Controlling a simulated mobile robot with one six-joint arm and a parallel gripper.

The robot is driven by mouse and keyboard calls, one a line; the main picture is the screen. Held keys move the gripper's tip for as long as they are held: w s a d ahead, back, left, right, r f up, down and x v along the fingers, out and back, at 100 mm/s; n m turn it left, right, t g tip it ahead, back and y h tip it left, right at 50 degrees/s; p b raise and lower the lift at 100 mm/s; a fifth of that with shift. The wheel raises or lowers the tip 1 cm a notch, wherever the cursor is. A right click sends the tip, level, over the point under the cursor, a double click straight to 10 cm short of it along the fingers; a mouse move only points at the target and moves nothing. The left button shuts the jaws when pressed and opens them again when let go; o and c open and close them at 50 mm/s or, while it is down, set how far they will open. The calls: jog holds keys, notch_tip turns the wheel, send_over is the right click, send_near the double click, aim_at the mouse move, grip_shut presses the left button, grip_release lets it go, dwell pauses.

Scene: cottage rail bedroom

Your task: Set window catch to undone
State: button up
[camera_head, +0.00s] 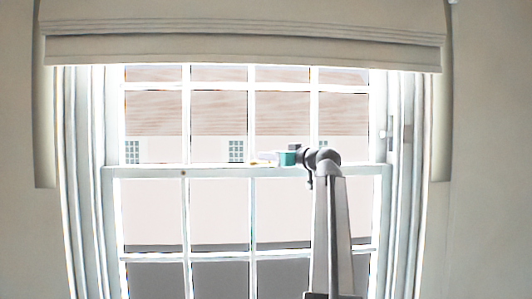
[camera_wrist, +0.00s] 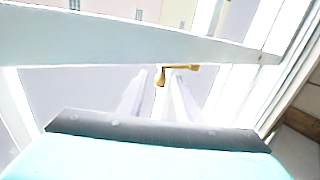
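The window catch (camera_wrist: 180,67) is a small brass lever on the pale sash rail (camera_wrist: 90,38) in the wrist view. One part lies along the rail and a rounded end hangs toward me. In the head view only a small brass bit of the catch (camera_head: 259,162) shows at the meeting rail, left of my gripper (camera_head: 268,156). In the wrist view my gripper (camera_wrist: 159,78) has its two pale fingers apart, with the catch's rounded end between or just beyond their tips. I cannot tell whether they touch it.
The sash window (camera_head: 155,172) has white glazing bars and a small brass fitting (camera_head: 183,173) on the rail at left. A beige blind (camera_head: 240,40) hangs across the top. White frame sides stand left and right. Free room lies in front of the lower panes at left.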

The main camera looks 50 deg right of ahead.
jog(key=shift+w, duration=0.55)
